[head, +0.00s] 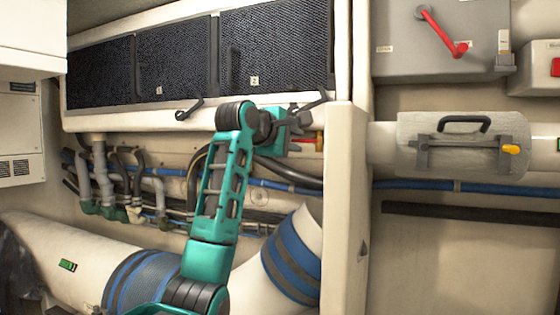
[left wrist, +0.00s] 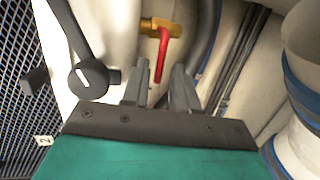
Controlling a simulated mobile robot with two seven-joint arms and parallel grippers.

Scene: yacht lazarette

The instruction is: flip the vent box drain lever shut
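The drain lever is a red handle (left wrist: 163,55) on a brass valve (left wrist: 150,27), on a pale pipe below the vent box (head: 150,108). In the head view, a little of the red and brass (head: 311,140) shows just right of my left gripper (head: 300,136). In the left wrist view, my left gripper (left wrist: 159,76) is open, its two grey fingers apart. The lever's free end lies in the gap between the fingertips; I cannot tell whether either finger touches it. My right gripper is out of view.
Black latch handles (head: 190,110) sit along the vent box's lower edge; one (left wrist: 92,78) is close to my left gripper. A dark hose (left wrist: 205,40) runs on the other side. A post (head: 345,200) stands right of the arm. A red switch lever (head: 440,35) is at upper right.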

